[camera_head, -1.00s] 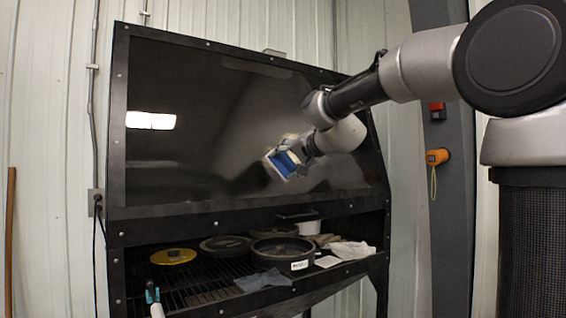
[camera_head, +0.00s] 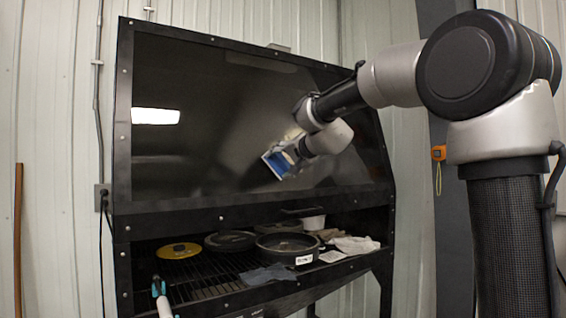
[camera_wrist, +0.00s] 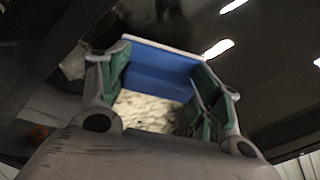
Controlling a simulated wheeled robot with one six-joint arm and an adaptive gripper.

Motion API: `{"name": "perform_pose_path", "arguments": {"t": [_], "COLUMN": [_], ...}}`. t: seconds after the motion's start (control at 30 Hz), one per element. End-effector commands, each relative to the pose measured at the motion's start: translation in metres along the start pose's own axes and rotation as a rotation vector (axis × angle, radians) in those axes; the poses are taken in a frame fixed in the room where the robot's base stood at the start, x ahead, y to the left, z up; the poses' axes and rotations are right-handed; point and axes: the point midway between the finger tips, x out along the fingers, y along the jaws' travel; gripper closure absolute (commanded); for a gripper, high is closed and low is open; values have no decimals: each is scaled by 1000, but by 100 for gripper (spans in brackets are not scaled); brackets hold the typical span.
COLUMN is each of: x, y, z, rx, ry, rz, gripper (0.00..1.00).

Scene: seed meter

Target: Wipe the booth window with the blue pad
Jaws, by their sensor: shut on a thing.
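The blue pad (camera_head: 277,163) has a pale face and is in front of the dark booth window (camera_head: 200,110) in the head view, right of its middle and in its lower half. In the wrist view the blue pad (camera_wrist: 160,72) sits between the two fingers. My gripper (camera_head: 290,157) is shut on it; its fingers also show in the wrist view (camera_wrist: 165,85). The pad is tilted and close to the glass. I cannot tell whether it touches the glass.
Below the window is an open bay with a grate (camera_head: 205,275), a yellow disc (camera_head: 179,251), dark round pans (camera_head: 287,249), a white cup (camera_head: 314,222) and cloths (camera_head: 268,274). An orange device (camera_head: 439,153) hangs on the post at the right.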

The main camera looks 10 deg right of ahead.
Motion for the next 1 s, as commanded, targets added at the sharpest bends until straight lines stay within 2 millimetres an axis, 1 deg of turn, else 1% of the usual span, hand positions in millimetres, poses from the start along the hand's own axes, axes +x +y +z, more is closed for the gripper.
{"name": "perform_pose_path", "arguments": {"t": [0.27,1.0], "x": [0,15], "y": [0,0], "z": [0,0], "rx": [0,0], "ry": [0,0], "rz": [0,0], "gripper": [62,62]}}
